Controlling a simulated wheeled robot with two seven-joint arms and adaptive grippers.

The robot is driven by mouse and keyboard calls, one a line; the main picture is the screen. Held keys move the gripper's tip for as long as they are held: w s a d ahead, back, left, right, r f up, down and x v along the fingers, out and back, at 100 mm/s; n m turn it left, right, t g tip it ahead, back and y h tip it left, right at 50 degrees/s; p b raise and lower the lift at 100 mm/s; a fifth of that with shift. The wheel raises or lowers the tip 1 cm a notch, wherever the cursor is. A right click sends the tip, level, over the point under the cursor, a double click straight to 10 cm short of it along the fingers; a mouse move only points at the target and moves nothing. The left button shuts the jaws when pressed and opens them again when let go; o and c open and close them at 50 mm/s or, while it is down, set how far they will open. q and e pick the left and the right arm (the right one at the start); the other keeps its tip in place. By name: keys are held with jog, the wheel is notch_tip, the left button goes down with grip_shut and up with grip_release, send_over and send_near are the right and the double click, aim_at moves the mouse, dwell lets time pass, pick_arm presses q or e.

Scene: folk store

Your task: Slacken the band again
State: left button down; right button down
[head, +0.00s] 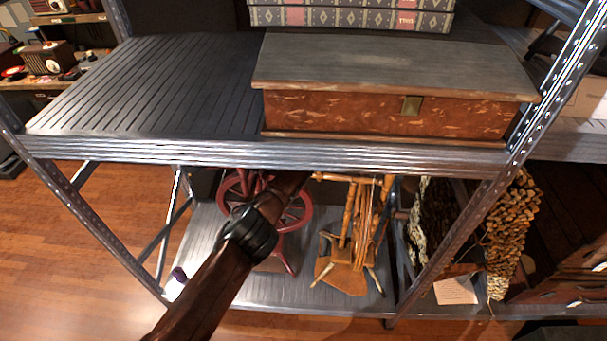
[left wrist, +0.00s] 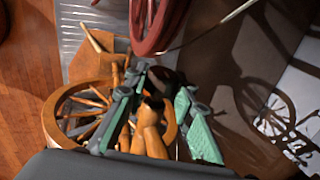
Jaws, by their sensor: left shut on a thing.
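A light-wood spinning wheel (head: 345,271) stands on the lower shelf, its upper part partly hidden by the shelf edge above. In the left wrist view its spoked wheel (left wrist: 62,103) lies just behind and left of my left gripper (left wrist: 160,88). The green fingers are shut on a turned wooden piece (left wrist: 150,132) of this spinning wheel, seen between them. In the head view the gripper itself is hidden under the upper shelf; only my arm shows. I cannot clearly make out the band or how tight it is. My right gripper is in neither view.
A red spinning wheel (head: 304,208) stands left of the light one, close to my arm; its rim (left wrist: 157,28) also shows in the left wrist view. The upper shelf (head: 150,85) overhangs, carrying a wooden box (head: 385,115). A bumpy brown hanging bundle (head: 513,225) is at right.

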pick_arm(q)
jog(key=shift+s+f, duration=0.1)
jog(key=shift+f, duration=0.1)
jog(key=c, duration=1.6)
grip_release()
jog(key=shift+r, duration=0.1)
jog(key=shift+r, duration=0.1)
jog(key=shift+s+d+r, duration=0.1)
jog(key=shift+r, duration=0.35)
jog(key=v, duration=0.6)
jog(key=shift+r, duration=0.15)
